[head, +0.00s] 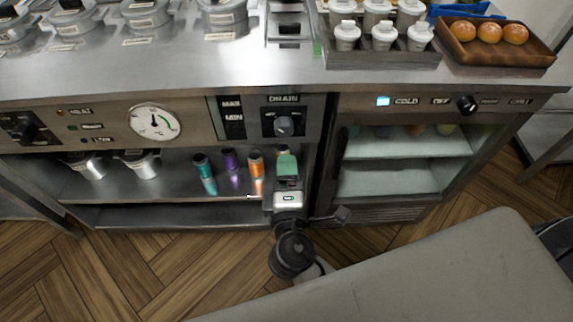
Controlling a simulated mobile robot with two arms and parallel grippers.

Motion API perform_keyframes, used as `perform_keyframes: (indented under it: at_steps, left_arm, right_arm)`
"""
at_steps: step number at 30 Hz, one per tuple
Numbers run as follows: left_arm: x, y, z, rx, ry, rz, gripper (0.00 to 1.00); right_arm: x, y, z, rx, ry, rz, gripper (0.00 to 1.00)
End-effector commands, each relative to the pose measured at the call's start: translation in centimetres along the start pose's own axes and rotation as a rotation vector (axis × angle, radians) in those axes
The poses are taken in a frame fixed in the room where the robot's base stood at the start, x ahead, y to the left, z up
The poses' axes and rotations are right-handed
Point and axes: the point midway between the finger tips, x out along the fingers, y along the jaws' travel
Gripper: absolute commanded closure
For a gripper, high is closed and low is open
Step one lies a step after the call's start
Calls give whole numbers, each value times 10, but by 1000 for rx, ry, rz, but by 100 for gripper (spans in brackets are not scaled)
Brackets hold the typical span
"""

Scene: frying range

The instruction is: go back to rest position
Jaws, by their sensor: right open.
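My right gripper (288,186) is open, low in front of the lower shelf (130,186) of the range. It comes up from the bottom middle of the head view. A green container (287,163) shows just beyond its tips; I cannot tell whether they touch. To its left on the shelf stand an orange container (256,164), a purple one (230,159) and a teal one (203,165). My left gripper is not in view.
A drain knob (283,125) sits above my right gripper. An open cold cabinet (400,180) is to the right. The counter (180,68) holds lidded metal pots, a rack of white-capped bottles and a wooden tray (510,55) of buns. Wood floor (120,260) is clear at lower left.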

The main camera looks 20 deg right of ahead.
Motion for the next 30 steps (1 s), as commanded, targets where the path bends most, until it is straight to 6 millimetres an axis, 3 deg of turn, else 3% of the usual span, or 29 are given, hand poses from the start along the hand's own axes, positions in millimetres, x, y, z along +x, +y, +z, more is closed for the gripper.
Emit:
perform_keyframes:
  at_steps: [14, 17, 20, 23, 26, 30]
  left_arm:
    - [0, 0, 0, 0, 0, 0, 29]
    - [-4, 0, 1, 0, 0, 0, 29]
    - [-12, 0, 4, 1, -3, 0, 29]
    - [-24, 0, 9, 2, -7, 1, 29]
    - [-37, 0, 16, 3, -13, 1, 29]
    - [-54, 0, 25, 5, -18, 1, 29]
  right_arm:
    - [0, 0, 0, 0, 1, -2, 29]
    - [2, -13, -2, 1, 16, -41, 29]
    - [3, -51, -6, 17, 52, -160, 29]
    - [-4, -116, -5, 61, 86, -361, 29]
    - [-26, -188, 9, 143, 83, -593, 29]
    - [-78, -274, 46, 304, -12, -902, 29]
